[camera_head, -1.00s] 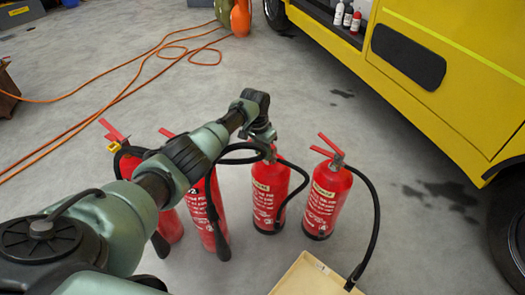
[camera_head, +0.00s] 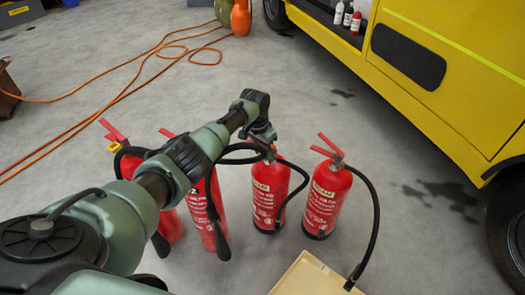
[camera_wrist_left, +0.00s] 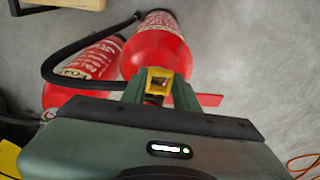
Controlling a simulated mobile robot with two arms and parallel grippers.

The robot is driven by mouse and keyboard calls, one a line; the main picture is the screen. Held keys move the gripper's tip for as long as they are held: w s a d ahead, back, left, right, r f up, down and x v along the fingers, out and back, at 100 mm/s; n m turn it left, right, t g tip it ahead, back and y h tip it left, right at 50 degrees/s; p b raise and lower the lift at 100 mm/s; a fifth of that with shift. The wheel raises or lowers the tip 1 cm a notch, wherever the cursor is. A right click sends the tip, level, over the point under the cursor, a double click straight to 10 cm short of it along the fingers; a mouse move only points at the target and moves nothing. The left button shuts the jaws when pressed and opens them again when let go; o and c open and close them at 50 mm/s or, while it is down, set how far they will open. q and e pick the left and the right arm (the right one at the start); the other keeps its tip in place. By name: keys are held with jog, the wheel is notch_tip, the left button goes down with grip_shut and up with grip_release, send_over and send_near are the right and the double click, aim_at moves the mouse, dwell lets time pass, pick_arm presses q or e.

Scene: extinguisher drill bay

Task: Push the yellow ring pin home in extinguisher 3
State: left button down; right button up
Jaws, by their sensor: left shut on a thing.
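Several red extinguishers stand in a row on the floor. The third from the left, extinguisher 3 (camera_head: 268,195), stands under my left gripper (camera_head: 268,150); its red body also shows in the left wrist view (camera_wrist_left: 158,50). In that view my left gripper (camera_wrist_left: 158,84) is shut on the yellow ring pin (camera_wrist_left: 159,74), held between the fingertips close against the extinguisher's head. How deep the pin sits is hidden by the fingers. In the head view my wrist covers the pin and most of the valve head. My right gripper is not in view.
A fourth extinguisher (camera_head: 327,197) stands close on the right, its black hose (camera_head: 376,215) curving toward a tan tray (camera_head: 310,275). The second extinguisher (camera_head: 196,218) and first (camera_head: 170,228) are partly behind my arm. Orange hose (camera_head: 120,98) lies left; a yellow vehicle (camera_head: 465,75) stands right.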

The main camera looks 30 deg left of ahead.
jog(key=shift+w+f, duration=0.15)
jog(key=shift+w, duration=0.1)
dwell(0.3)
pick_arm(q)
jog(key=c, duration=1)
grip_release()
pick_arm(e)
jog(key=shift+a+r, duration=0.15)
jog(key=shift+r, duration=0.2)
